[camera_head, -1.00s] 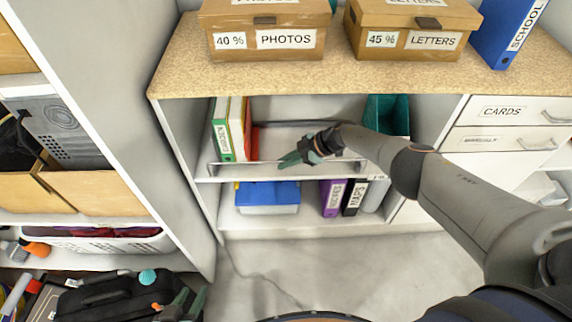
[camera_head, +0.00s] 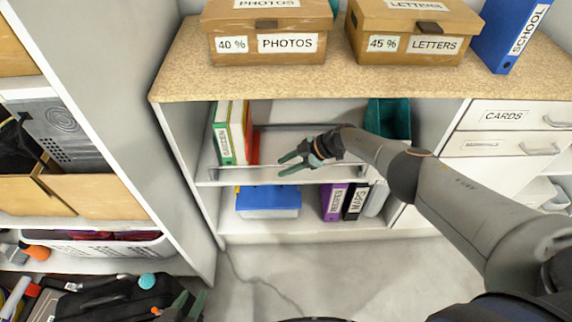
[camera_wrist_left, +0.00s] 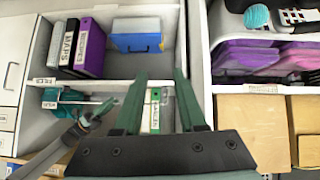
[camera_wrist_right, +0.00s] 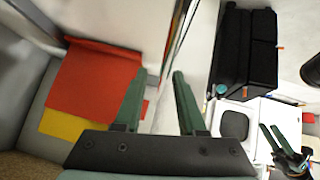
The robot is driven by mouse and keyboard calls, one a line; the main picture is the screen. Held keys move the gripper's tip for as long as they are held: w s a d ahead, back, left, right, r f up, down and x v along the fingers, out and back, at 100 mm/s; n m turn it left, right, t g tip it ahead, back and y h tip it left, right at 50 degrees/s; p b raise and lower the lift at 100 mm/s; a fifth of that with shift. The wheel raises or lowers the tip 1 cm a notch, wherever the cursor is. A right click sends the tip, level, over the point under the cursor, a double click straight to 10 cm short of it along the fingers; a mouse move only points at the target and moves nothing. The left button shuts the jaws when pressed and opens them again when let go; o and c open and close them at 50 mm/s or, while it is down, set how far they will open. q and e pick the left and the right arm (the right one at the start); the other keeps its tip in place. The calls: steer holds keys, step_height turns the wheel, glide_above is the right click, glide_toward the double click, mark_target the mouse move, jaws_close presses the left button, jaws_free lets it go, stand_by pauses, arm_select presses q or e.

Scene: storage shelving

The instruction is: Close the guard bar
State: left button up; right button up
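The guard bar (camera_head: 240,167) is a thin metal bar along the front of the middle shelf of the low unit in the head view. My right gripper (camera_head: 284,165) is at the bar's middle; its two green fingers are apart. The right wrist view shows those fingers open (camera_wrist_right: 157,80), with a pale edge and thin strip between and beyond them; I cannot tell if this is the bar or if they touch it. My left gripper (camera_head: 190,305) is low at the left, and its fingers are open and empty in the left wrist view (camera_wrist_left: 160,80).
Upright binders (camera_head: 232,132) stand at the middle shelf's left and a teal bin (camera_head: 388,118) at its right. Below are a blue box (camera_head: 268,200) and more binders (camera_head: 335,202). A tall shelf unit (camera_head: 165,110) stands left.

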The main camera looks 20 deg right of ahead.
steer(key=shift+s+d+r+p, duration=0.1)
steer(key=shift+d+r+p, duration=0.2)
steer(key=shift+r+p, duration=0.2)
arm_select(q)
steer(key=s+a+r+p, duration=0.1)
steer(key=a+r+p, duration=0.2)
steer(key=r+p, duration=0.3)
steer(key=shift+s+a+n+y+p, duration=0.15)
steer(key=shift+s+n+y+p, duration=0.2)
steer(key=shift+p, duration=0.6)
arm_select(e)
steer(key=v, duration=1.1)
steer(key=shift+s+d, duration=0.15)
steer(key=shift+s, duration=0.05)
arm_select(q)
steer(key=shift+w+r, duration=0.1)
steer(key=shift+r, duration=0.05)
